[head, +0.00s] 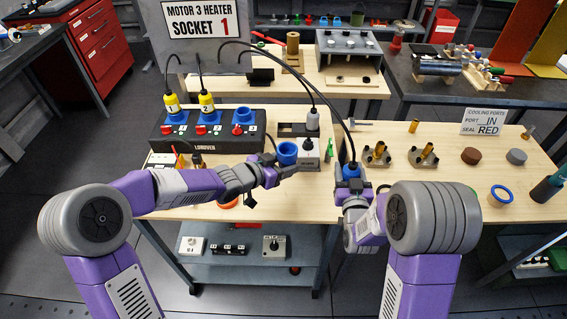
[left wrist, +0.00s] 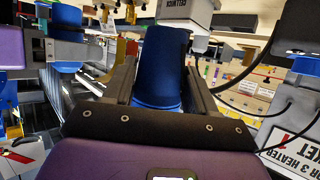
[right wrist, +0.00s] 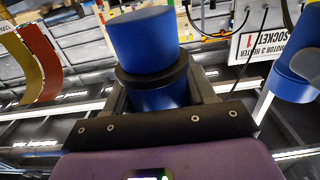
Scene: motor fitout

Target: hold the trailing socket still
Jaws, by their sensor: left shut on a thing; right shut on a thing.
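My left gripper (head: 284,163) is shut on a blue, cup-like body (head: 287,152) above the bench, right of the socket panel. In the left wrist view this blue body (left wrist: 160,65) stands between the fingers. My right gripper (head: 352,192) is shut on a blue connector (head: 351,170) with a black cable (head: 335,95) arching up and left from it. In the right wrist view the connector (right wrist: 145,45) has a dark collar and sits between the fingers. The two blue parts are apart. I cannot tell for certain which is the trailing socket.
A dark panel (head: 208,144) with numbered blue sockets and two yellow plugs stands left. A grey plug (head: 312,119) and grey box (head: 309,155) are close to my left gripper. Brass fittings (head: 377,154) stand right. A sign (head: 205,18) reads "Motor 3 heater socket 1".

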